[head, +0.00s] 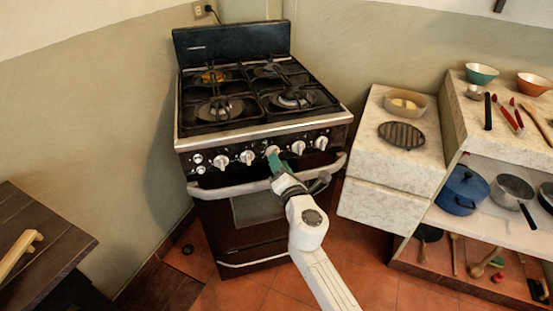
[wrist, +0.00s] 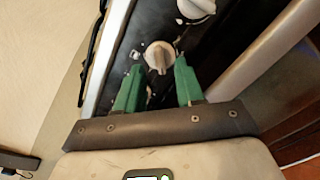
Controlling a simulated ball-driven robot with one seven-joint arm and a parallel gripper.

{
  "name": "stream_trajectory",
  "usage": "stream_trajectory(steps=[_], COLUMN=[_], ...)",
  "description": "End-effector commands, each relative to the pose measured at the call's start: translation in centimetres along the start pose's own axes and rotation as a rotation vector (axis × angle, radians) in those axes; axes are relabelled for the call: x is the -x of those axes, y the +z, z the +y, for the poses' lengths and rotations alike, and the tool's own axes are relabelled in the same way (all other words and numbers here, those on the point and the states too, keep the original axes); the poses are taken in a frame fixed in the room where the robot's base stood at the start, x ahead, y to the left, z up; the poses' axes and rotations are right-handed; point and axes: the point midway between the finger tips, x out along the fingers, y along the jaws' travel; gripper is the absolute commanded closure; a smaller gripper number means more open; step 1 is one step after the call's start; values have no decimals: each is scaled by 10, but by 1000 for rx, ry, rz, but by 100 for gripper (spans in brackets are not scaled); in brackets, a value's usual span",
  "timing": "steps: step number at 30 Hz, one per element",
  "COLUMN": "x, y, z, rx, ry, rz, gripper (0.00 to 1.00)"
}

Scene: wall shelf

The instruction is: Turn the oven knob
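The oven (head: 262,125) is a dark stove with a row of white knobs along its front panel. My gripper (head: 278,158) is at the middle of that panel, in front of one white knob (head: 272,150). In the wrist view my gripper (wrist: 158,70) has its two green fingers spread apart. The white knob (wrist: 159,52) shows between and just beyond the fingertips, its raised grip pointing roughly toward me. I cannot tell whether either finger touches it. Another white knob (wrist: 195,7) is at the top edge of the wrist view.
A metal handle bar (head: 225,190) runs across the oven door just below the knobs, close under my gripper. A stone counter (head: 385,185) stands to the right. A wooden table (head: 50,245) is at the lower left. Tiled floor (head: 390,285) lies in front.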

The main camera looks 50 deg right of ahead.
Motion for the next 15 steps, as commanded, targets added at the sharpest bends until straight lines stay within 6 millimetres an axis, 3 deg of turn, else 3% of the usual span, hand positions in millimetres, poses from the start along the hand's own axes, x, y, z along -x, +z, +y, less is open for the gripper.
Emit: stream_trajectory(steps=[6,15], x=[-24,-28], y=[0,0], z=[0,0], rx=[1,0], ry=[1,0], rz=[0,0], gripper=[63,63])
